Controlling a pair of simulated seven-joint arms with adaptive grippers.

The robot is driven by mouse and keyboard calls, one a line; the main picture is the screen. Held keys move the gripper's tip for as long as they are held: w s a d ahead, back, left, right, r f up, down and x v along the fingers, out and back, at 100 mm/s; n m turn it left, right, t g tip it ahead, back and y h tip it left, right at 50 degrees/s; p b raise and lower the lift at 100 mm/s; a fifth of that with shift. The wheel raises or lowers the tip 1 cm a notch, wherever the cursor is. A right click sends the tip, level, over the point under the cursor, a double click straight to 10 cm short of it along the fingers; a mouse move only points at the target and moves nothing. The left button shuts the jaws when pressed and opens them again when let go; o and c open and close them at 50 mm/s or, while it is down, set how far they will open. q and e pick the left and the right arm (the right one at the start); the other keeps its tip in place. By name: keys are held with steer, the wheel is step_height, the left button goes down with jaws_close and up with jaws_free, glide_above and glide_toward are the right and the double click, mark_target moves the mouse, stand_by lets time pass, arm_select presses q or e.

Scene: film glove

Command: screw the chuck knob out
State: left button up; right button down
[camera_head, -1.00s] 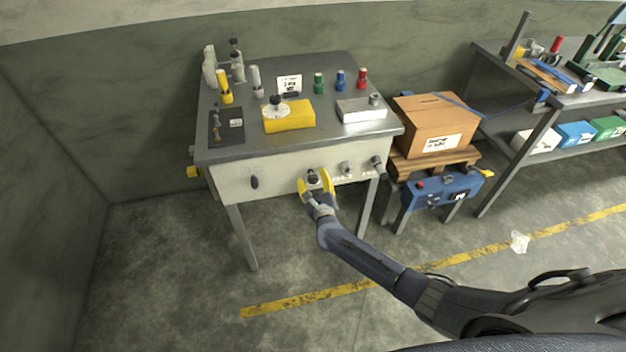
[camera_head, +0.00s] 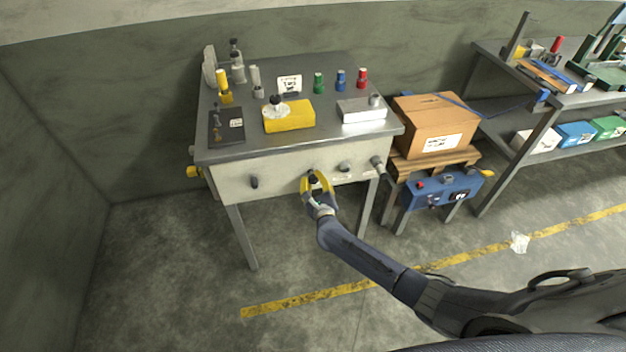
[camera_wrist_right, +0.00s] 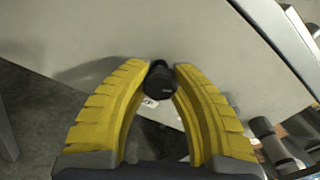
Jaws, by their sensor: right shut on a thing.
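The chuck knob (camera_wrist_right: 160,82) is a dark knob on the pale front panel of the workbench (camera_head: 225,178). My right gripper (camera_head: 315,176) reaches up to that panel from below, its yellow fingers close together. In the right wrist view the two yellow fingertips of my right gripper (camera_wrist_right: 161,66) are shut on the knob from both sides. The gripper covers most of the knob in the head view. My left gripper is not in view.
A yellow block (camera_head: 290,120) and coloured bottles stand on the bench. A cardboard box (camera_head: 432,125) and a blue box (camera_head: 440,190) are at the right.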

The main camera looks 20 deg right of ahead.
steer(key=n, duration=0.6)
steer(key=shift+n, duration=0.4)
steer(key=n, duration=0.5)
steer(key=shift+a+n, duration=0.1)
steer(key=shift+n, duration=0.5)
steer(key=c, duration=1)
jaws_free()
steer(key=s, duration=1.2)
steer(key=shift+a, duration=0.25)
